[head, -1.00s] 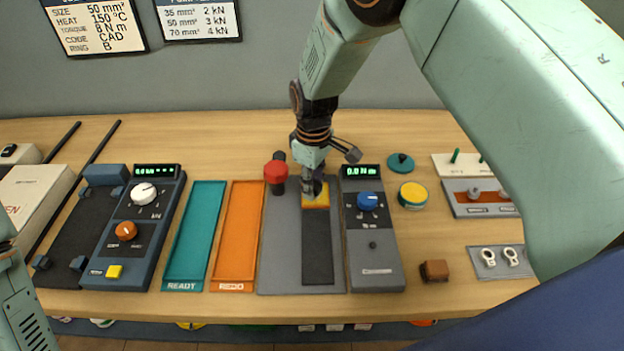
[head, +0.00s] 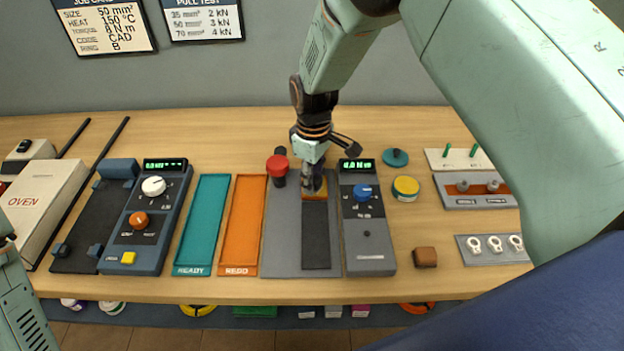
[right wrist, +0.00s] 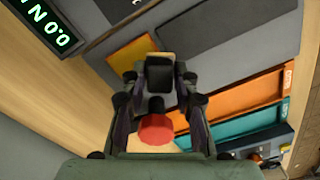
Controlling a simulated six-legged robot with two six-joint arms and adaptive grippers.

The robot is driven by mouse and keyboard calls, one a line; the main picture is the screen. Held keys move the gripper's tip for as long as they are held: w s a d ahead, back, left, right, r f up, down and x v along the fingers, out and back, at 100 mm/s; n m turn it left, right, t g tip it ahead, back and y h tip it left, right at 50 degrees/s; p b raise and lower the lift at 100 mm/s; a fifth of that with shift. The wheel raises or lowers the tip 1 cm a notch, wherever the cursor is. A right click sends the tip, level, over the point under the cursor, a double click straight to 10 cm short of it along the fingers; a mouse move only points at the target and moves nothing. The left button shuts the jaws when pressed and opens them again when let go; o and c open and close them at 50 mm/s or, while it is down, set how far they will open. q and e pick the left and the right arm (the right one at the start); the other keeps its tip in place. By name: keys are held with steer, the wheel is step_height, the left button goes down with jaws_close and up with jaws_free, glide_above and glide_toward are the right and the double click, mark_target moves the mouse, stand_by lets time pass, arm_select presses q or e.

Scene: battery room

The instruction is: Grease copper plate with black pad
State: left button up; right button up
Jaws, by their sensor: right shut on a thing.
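A copper-yellow plate (head: 321,193) lies at the far end of a dark strip (head: 316,235) on a grey base (head: 284,255). It also shows in the right wrist view (right wrist: 132,52). My right gripper (head: 313,186) points down over the plate and hides part of it. In the right wrist view, my right gripper (right wrist: 159,92) is shut on a small black pad (right wrist: 159,74). The pad is over or against the plate; I cannot tell if they touch. My left gripper is out of view; only part of my left arm shows at the left edge.
A red knob (head: 277,165) stands close left of my right gripper. A meter box (head: 366,235) is close on its right. A yellow tin (head: 405,188), teal disc (head: 395,158) and brown block (head: 425,257) sit further right. Orange (head: 243,225) and teal (head: 203,225) trays lie left.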

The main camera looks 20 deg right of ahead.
step_height(320, 180, up, 2)
steer(key=shift+w+p, duration=0.1)
steer(key=shift+p, duration=0.6)
steer(key=shift+s+a+r+p, duration=0.1)
steer(key=shift+s+r+p, duration=0.05)
steer(key=shift+r+p, duration=0.45)
steer(key=shift+s+a+r+p, duration=0.1)
steer(key=shift+r+p, duration=0.3)
steer(key=shift+r, duration=0.25)
steer(key=shift+d+r, duration=0.15)
steer(key=shift+r, duration=0.15)
steer(key=shift+w+f, duration=0.1)
steer(key=shift+w, duration=0.1)
steer(key=shift+s, duration=0.2)
